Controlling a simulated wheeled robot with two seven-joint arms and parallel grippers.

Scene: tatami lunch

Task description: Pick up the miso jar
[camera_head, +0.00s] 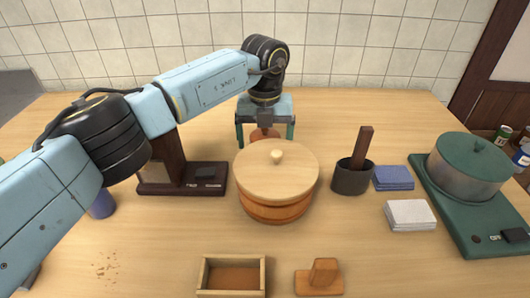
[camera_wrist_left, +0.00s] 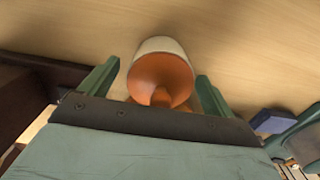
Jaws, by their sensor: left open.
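The miso jar looks like a pale jar with an orange-brown knobbed lid; its lid (camera_wrist_left: 163,72) shows in the left wrist view and its pale body (camera_wrist_left: 160,44) beyond it. In the head view only the orange-brown top (camera_head: 261,133) shows, behind the round wooden tub. My left gripper (camera_head: 265,136) points down over the jar from behind the tub. Its green fingers are open, one on each side of the jar, with gaps visible in the wrist view (camera_wrist_left: 158,82). The jar's lower part is hidden in the head view. My right gripper is not in view.
The lidded wooden tub (camera_head: 277,172) stands directly in front of the jar. A dark wooden stand (camera_head: 205,178) is left; a dark cup (camera_head: 352,178) with a wooden piece and blue cloths (camera_head: 393,178) are right. A green pot (camera_head: 468,164) stands far right.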

